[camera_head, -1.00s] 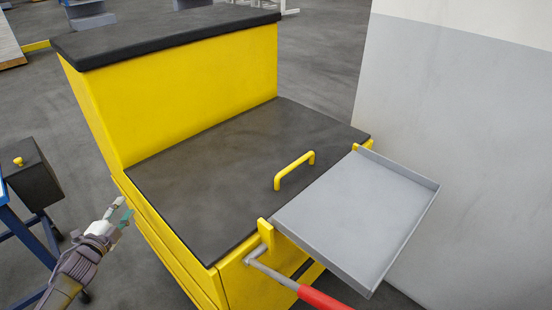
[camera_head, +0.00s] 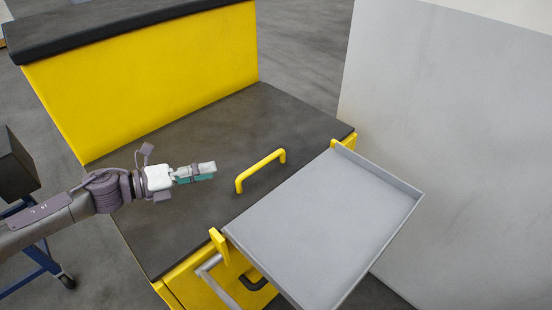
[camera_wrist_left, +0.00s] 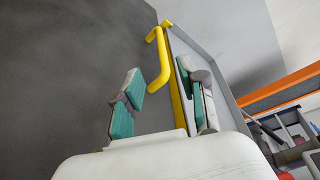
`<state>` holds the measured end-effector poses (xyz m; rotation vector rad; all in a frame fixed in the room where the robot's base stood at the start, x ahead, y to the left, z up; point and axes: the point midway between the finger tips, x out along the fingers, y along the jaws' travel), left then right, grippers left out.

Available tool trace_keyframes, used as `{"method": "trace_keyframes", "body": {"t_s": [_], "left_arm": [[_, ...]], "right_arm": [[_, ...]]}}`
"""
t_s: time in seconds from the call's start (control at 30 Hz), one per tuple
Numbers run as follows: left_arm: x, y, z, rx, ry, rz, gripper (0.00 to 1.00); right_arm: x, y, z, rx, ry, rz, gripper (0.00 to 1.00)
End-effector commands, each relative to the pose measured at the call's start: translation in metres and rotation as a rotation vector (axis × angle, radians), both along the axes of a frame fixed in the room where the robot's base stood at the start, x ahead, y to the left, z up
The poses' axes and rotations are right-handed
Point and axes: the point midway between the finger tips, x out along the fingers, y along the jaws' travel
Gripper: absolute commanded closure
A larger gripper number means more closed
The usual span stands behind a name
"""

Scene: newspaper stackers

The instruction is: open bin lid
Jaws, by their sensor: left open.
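The yellow bin has a flat dark lid (camera_head: 200,130) that lies closed. A yellow arched handle (camera_head: 260,168) stands on the lid near its right edge. My left gripper (camera_head: 212,170) is over the lid, left of the handle and apart from it, with its fingers pointing towards it. In the left wrist view, the gripper (camera_wrist_left: 158,98) is open and empty. The handle (camera_wrist_left: 158,60) shows beyond the gap between its teal-padded fingers. My right gripper is not in view.
A grey metal tray (camera_head: 325,225) is fixed along the bin's right side, close to the handle. A pale grey block (camera_head: 450,150) stands behind the tray. The bin's taller yellow back part (camera_head: 150,80) rises behind the lid. A dark box on a blue stand (camera_head: 35,245) is at left.

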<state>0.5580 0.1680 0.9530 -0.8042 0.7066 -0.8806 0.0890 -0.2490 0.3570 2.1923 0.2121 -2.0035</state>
Motion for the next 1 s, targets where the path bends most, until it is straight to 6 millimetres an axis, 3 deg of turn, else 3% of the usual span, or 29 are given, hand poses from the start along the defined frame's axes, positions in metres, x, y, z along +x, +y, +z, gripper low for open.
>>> {"method": "trace_keyframes", "body": {"t_s": [0.27, 0.47, 0.73, 1.0], "left_arm": [[0.001, -0.02, -0.008, 0.017, 0.008, -0.025, 0.59], [0.019, -0.057, -0.016, 0.017, 0.008, -0.025, 0.59], [0.042, -0.102, -0.03, 0.018, 0.008, -0.024, 0.59], [0.053, -0.121, -0.036, 0.018, 0.009, -0.02, 0.59]], "right_arm": [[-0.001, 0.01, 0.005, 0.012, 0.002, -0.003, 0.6], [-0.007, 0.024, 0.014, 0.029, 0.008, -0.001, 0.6], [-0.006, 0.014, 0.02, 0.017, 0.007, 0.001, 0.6], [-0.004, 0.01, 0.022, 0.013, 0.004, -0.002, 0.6]]}}
